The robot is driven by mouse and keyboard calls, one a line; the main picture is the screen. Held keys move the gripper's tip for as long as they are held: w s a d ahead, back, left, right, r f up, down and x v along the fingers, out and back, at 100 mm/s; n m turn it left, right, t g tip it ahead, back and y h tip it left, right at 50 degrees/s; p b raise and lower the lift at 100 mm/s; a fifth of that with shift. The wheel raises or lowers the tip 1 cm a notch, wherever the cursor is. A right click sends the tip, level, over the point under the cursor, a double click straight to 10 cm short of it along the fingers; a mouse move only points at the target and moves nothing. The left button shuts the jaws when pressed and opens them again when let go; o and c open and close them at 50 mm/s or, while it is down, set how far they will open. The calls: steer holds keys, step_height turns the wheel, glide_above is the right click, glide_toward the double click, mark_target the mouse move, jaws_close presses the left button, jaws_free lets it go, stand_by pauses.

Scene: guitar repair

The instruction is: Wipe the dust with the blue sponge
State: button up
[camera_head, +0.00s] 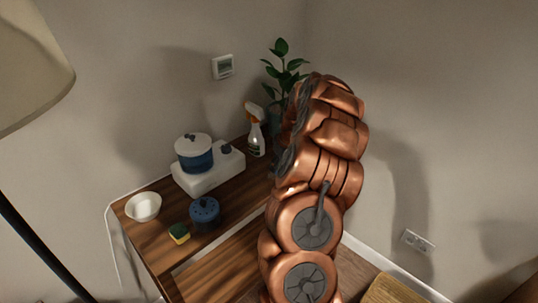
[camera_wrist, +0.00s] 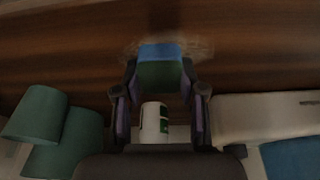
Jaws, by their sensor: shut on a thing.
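In the wrist view, my gripper (camera_wrist: 159,74) is shut on the blue sponge (camera_wrist: 161,53), which has a bright blue top face and a darker, greenish side. The sponge is at the brown wooden surface, over a pale, smudgy dust patch (camera_wrist: 203,49) that shows around its edges. I cannot tell for sure whether it touches the wood. In the head view, my copper-coloured arm hides the gripper, the sponge and the dust.
A spray bottle (camera_head: 255,130), a potted plant (camera_head: 283,72) and a white appliance with a blue pot (camera_head: 195,159) stand on the wooden shelf (camera_head: 151,229). A white bowl (camera_head: 143,207), a dark blue container (camera_head: 205,212) and a yellow-green sponge (camera_head: 179,233) are at the front left.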

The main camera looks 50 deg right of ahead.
mark_target(265, 177)
steer(key=shift+d+r, duration=0.1)
steer(key=shift+d, duration=0.4)
steer(key=shift+d+b, duration=0.5)
steer(key=shift+d, duration=1.5)
steer(key=shift+f+b, duration=0.3)
steer(key=shift+a+r, duration=0.15)
steer(key=shift+a, duration=0.15)
steer(key=shift+a+b, duration=1.35)
steer(key=shift+a, duration=3.8)
step_height(265, 177, up, 8)
steer(key=p, duration=0.1)
steer(key=shift+r, duration=0.1)
